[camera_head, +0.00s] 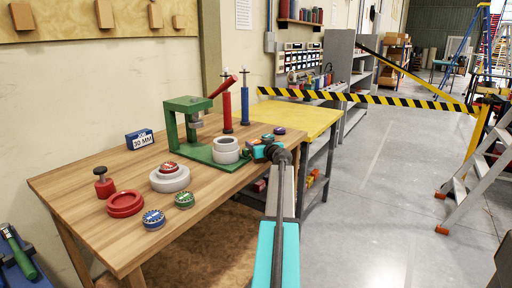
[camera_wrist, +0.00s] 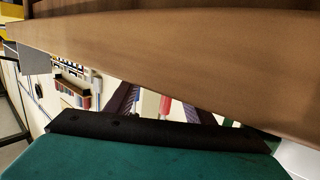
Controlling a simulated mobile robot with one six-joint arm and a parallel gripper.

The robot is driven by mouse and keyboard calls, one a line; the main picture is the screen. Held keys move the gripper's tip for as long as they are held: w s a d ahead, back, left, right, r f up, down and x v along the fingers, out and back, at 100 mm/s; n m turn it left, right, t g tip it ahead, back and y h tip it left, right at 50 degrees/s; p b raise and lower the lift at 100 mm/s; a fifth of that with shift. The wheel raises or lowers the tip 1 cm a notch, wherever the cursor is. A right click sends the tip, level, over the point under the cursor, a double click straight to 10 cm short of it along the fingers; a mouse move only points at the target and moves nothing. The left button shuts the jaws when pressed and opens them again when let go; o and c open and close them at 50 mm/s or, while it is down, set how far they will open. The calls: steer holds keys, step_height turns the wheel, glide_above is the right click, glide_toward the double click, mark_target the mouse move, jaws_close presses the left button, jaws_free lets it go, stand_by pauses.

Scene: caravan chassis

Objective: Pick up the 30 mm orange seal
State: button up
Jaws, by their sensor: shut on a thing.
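My gripper (camera_head: 266,151) is at the right end of the wooden bench, beside the white rings at the green press. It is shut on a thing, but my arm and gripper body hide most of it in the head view. I cannot make out its shape or confirm that it is the orange seal. In the wrist view my gripper's dark fingers (camera_wrist: 163,108) stand apart beyond the teal body, with red between them that I cannot identify. No orange seal shows clearly anywhere else on the bench.
The wooden bench (camera_head: 90,178) carries the green press (camera_head: 190,104), white rings (camera_head: 226,151), a red ring (camera_head: 125,204), a blue cap (camera_head: 153,219), a green cap (camera_head: 184,200) and a blue 30 MM box (camera_head: 139,139). A yellow table (camera_head: 300,118) adjoins behind.

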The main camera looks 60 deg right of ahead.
steer(key=shift+r, duration=0.9)
steer(key=a+v, duration=0.1)
steer(key=v, duration=1.5)
steer(key=shift+w+f+b, duration=0.25)
steer(key=shift+w+b, duration=0.05)
steer(key=shift+b, duration=0.15)
